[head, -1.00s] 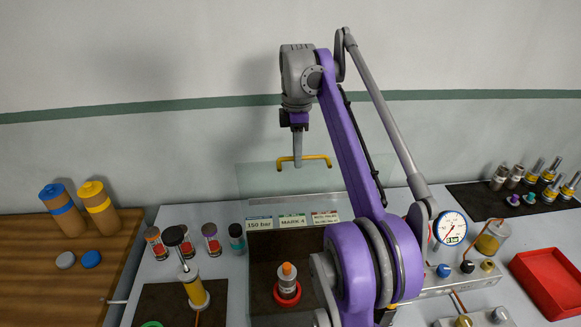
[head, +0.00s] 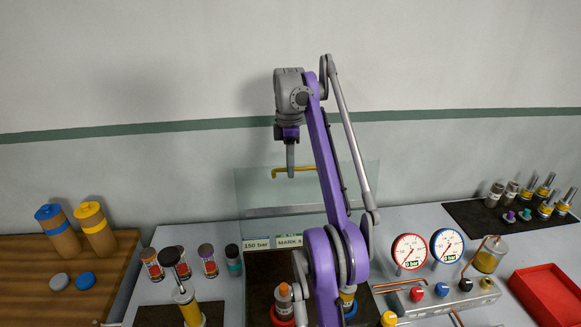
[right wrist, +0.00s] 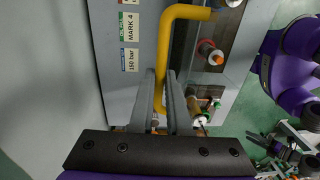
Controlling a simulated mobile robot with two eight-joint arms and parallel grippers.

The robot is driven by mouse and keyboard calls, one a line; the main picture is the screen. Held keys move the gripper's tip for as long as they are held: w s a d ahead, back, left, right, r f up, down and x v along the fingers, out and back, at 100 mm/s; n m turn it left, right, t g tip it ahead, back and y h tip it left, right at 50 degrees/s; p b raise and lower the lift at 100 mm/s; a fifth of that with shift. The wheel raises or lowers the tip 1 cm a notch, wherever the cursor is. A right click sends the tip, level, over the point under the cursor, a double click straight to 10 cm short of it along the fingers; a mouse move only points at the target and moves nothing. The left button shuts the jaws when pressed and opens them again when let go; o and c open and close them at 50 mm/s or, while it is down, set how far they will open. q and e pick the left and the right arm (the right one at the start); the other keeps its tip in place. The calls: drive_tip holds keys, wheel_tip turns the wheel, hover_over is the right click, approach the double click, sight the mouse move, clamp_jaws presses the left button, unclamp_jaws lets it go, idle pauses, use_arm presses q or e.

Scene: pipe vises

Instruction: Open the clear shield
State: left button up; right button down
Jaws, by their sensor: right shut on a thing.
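The clear shield (head: 255,195) is a see-through panel standing raised at the back of the bench, behind a row of labels. Its yellow handle (head: 308,168) runs along near the upper edge. My right gripper (head: 291,168) reaches down from above and is shut on this handle. In the right wrist view the yellow handle (right wrist: 185,12) bends down between the two grey fingers of the right gripper (right wrist: 168,85). My right arm hides part of the shield and the bench below it.
A dark bay with orange-topped fittings (head: 283,300) lies below the shield. Gauges (head: 410,252) and a valve block stand right of my arm. Small canisters (head: 208,260) stand at left. A red tray (head: 548,292) is far right. The wall is close behind the shield.

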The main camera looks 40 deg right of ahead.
use_arm(q)
drive_tip(key=shift+r, duration=0.1)
use_arm(e)
drive_tip(key=shift+w+d, duration=0.35)
drive_tip(key=shift+d, duration=0.05)
drive_tip(key=c, duration=1)
unclamp_jaws()
drive_tip(key=shift+w+f, duration=0.1)
drive_tip(key=shift+c, duration=0.2)
drive_tip(key=shift+o, duration=0.8)
drive_tip(key=shift+w+d+f, duration=0.25)
drive_tip(key=shift+w, duration=0.1)
use_arm(q)
drive_tip(key=shift+w+d, duration=0.15)
drive_tip(key=shift+w, duration=0.05)
use_arm(e)
drive_tip(key=shift+s+a+r, duration=0.1)
drive_tip(key=shift+s+a, duration=0.05)
drive_tip(key=shift+s, duration=0.1)
drive_tip(key=shift+a, duration=0.1)
